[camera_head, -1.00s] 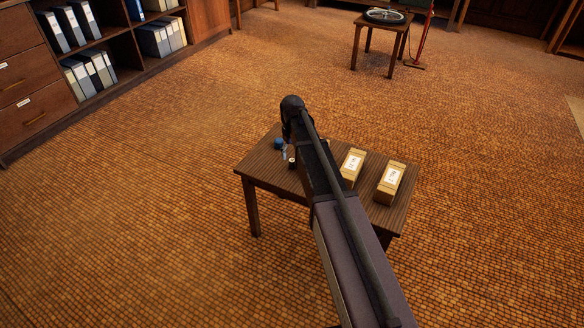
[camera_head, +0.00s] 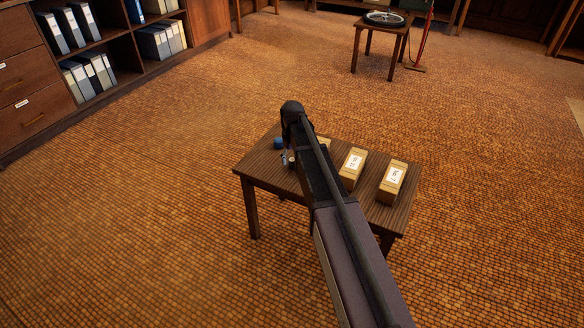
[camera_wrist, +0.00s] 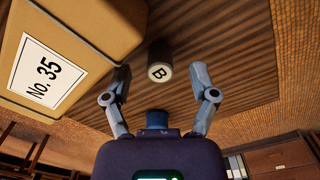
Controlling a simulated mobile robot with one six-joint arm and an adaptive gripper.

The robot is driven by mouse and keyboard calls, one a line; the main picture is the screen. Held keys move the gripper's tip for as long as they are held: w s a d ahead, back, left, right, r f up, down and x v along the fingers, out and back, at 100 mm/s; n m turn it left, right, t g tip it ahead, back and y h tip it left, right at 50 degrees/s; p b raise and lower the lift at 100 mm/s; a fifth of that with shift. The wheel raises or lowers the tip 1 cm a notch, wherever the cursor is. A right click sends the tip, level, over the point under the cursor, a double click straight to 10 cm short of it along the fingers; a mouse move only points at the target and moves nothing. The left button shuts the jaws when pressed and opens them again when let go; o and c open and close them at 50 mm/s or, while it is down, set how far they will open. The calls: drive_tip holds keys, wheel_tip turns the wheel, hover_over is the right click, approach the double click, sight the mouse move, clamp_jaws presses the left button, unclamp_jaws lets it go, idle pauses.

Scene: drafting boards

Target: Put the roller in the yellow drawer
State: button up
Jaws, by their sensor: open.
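A small dark cylinder with a pale end marked "B" (camera_wrist: 160,72) shows in the wrist view on the ribbed brown table top. It may be the roller; I cannot be sure. It also shows beside my arm in the head view (camera_head: 291,158). My gripper (camera_wrist: 160,88) is open, with one finger on each side of this cylinder; contact is not visible. A blue round object (camera_wrist: 157,118) lies nearer the palm, partly hidden by it, and shows at the table's left in the head view (camera_head: 278,143). No clearly yellow drawer shows.
The small table (camera_head: 262,170) also bears tan-yellow boxes with white labels (camera_head: 351,168), (camera_head: 394,180). One marked "No. 35" (camera_wrist: 95,25) stands close to the left finger. My arm hides the table's middle. A shelf unit with drawers (camera_head: 30,115) stands far left; open floor surrounds the table.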

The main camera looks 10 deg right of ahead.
drive_tip(key=shift+f+b, duration=0.9)
drive_tip(key=shift+f, duration=0.3)
clamp_jaws()
